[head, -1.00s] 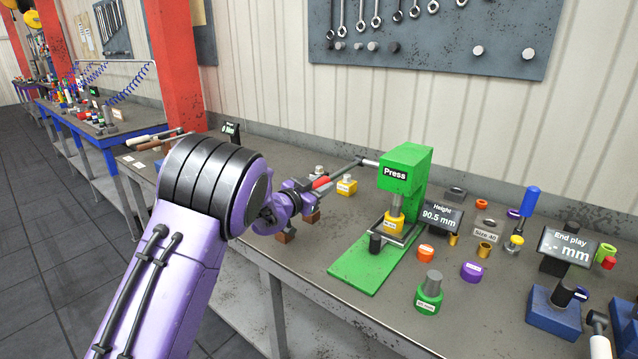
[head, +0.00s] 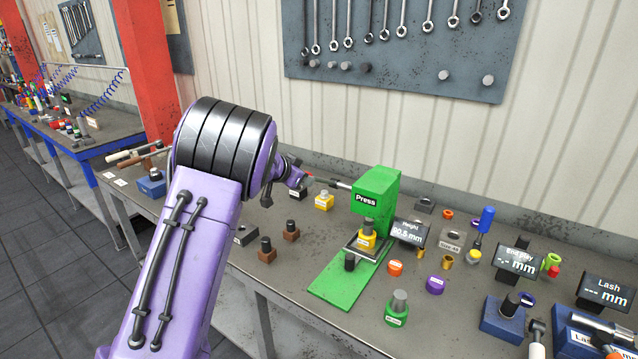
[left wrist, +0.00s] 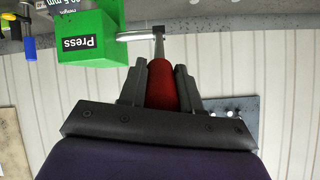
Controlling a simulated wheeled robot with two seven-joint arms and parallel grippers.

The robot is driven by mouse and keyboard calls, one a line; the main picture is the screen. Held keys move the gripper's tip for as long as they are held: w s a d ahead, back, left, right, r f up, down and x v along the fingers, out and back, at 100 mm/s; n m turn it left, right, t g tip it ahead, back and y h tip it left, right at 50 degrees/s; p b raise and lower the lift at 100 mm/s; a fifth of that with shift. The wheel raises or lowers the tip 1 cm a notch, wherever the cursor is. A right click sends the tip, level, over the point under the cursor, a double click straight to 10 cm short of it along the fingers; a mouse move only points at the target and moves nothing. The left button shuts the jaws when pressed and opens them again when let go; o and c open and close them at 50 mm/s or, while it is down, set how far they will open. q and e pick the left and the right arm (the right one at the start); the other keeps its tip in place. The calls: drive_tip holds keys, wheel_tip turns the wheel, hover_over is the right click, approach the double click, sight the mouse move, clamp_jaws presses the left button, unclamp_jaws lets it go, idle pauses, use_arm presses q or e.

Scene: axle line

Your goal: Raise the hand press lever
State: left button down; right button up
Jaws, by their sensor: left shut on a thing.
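The green hand press (head: 375,192) stands on a green base plate (head: 340,286) on the bench. Its grey lever rod (head: 339,184) reaches left from the head, close to level with its outer end slightly raised. My left gripper (head: 301,178) is at that outer end, partly hidden behind my arm. In the left wrist view, its fingers are shut on the lever's red grip (left wrist: 162,84), with the rod (left wrist: 159,42) running beyond to the press (left wrist: 85,38). A yellow piece (head: 367,240) sits under the press ram. My right gripper is not in view.
A height display (head: 409,232) stands right of the press. Orange (head: 395,267) and purple (head: 435,285) rings and a green holder (head: 397,309) lie at its front right. Brown blocks (head: 267,250) and a yellow block (head: 324,201) stand left. The wall is behind.

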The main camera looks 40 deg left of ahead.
use_arm(q)
drive_tip(key=shift+w+r, duration=0.1)
drive_tip(key=shift+r, duration=0.2)
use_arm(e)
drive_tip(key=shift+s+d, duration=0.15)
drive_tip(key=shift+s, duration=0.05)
use_arm(q)
drive_tip(key=c, duration=0.8)
unclamp_jaws()
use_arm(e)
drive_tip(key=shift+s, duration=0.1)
use_arm(q)
drive_tip(key=shift+s, duration=0.2)
drive_tip(key=b+v, duration=0.2)
drive_tip(key=v, duration=0.8)
drive_tip(key=shift+s+r, duration=0.1)
drive_tip(key=shift+r, duration=0.1)
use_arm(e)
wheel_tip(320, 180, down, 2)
